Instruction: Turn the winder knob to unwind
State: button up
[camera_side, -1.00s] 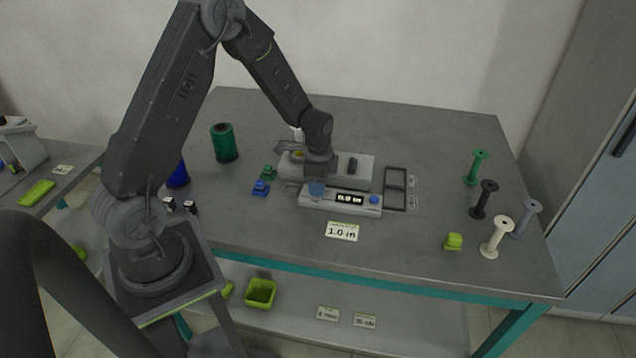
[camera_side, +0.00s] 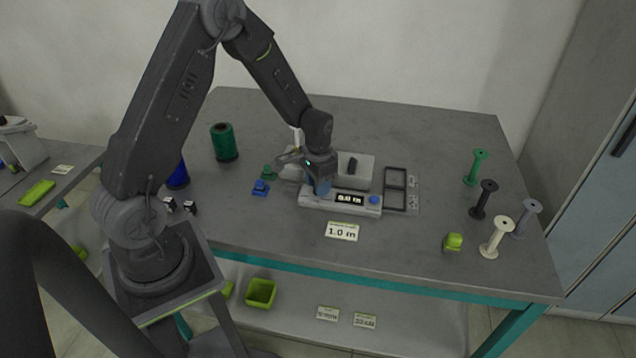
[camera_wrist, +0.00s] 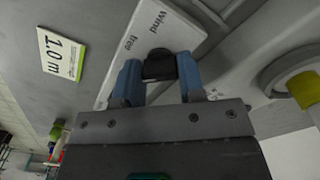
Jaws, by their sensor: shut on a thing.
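The winder (camera_side: 340,209) is a light grey unit near the middle of the table, with a lit display (camera_side: 349,198) that seems to read 0.0 m and a round blue button (camera_side: 374,200). My gripper (camera_side: 322,190) points down at the left end of its front panel. In the wrist view, my gripper's blue fingers (camera_wrist: 159,82) are shut on the black winder knob (camera_wrist: 159,64), one on each side. The panel (camera_wrist: 162,30) by the knob carries the words "Wind" and "free". In the side view, the knob is hidden behind the fingers.
A 1.0 m card (camera_side: 342,231) lies before the winder. Blue clips (camera_side: 260,188) and a green spool (camera_side: 224,142) stand left. The table's front middle is mostly clear.

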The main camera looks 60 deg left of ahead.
jog(key=shift+n, duration=0.3)
jog(key=o, duration=0.9)
jog(key=shift+o, duration=0.2)
jog(key=shift+r, duration=0.1)
notch_tip(320, 180, up, 14)
dwell(0.3)
jog(key=s+d+r+t, duration=0.2)
jog(key=s+d+r, duration=0.5)
jog(key=r, duration=0.2)
jog(key=s+d+r+t, duration=0.1)
jog(key=s+d+r, duration=0.1)
jog(key=s, duration=0.4)
jog(key=s+d+r+t, duration=0.1)
jog(key=s+d+t, duration=0.1)
jog(key=s+d, duration=0.2)
jog(key=shift+s+d+r+t, duration=0.3)
jog(key=shift+s+r, duration=0.1)
jog(key=shift+s, duration=0.85)
